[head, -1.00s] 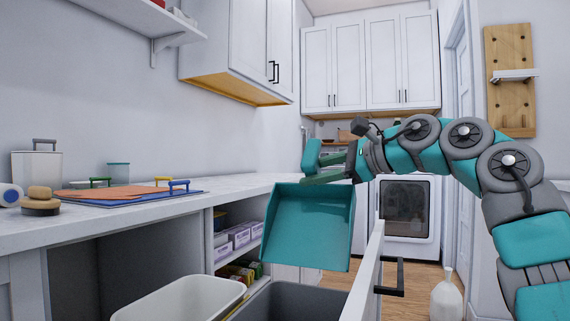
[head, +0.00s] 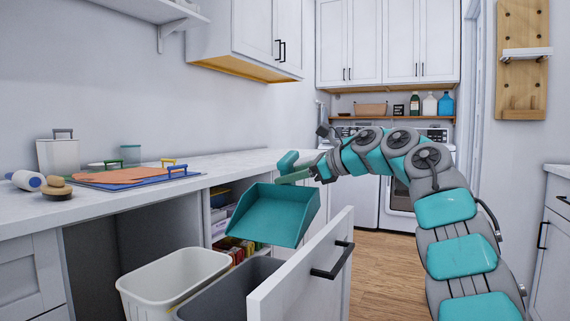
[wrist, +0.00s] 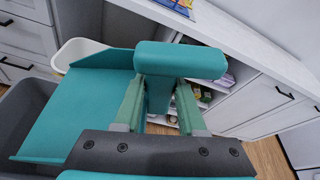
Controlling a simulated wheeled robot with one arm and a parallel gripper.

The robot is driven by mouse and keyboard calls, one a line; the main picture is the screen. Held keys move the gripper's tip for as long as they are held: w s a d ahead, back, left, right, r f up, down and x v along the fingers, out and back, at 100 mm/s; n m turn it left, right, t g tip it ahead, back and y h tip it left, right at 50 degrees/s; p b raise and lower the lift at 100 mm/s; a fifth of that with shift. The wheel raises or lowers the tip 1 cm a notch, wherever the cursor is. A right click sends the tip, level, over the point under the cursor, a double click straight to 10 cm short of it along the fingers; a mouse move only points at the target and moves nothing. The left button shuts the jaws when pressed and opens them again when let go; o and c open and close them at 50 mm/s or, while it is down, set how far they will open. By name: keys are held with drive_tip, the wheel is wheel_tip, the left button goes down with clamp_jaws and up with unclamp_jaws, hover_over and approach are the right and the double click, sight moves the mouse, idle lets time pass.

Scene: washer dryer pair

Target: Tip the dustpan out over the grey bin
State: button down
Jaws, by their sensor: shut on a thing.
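The teal dustpan (head: 272,214) hangs tilted in the head view, its inside facing me. I see no debris on it there. My gripper (head: 308,174) is shut on its handle; in the wrist view my gripper (wrist: 160,103) has the handle between its two green fingers. The pan shows at left in the wrist view (wrist: 85,108). The grey bin (head: 228,288) stands in the pulled-out drawer, below the dustpan in the picture and partly hidden by the drawer front. The bin's inside shows in the wrist view (wrist: 28,98), at and past the pan's left edge.
A white bin (head: 165,278) stands beside the grey one. The white drawer front (head: 302,275) with a black handle stands right of the bins. The counter (head: 130,205) holds cutting boards (head: 130,177) and a brush. Open shelves lie behind the dustpan. The wooden floor at right is clear.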

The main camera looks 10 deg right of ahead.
drive_tip(key=shift+w+d+f+m+g+y+p, duration=0.2)
drive_tip(key=shift+w+d+m+p, duration=0.3)
drive_tip(key=shift+p, duration=0.8)
drive_tip(key=shift+w+d+f+m+g+y+p, duration=0.1)
drive_tip(key=shift+w+d+f+m+g+p, duration=0.3)
drive_tip(key=shift+p, duration=0.85)
drive_tip(key=shift+w+f+m+p, duration=0.2)
drive_tip(key=shift+w+m+p, duration=0.2)
drive_tip(key=shift+w+p, duration=0.15)
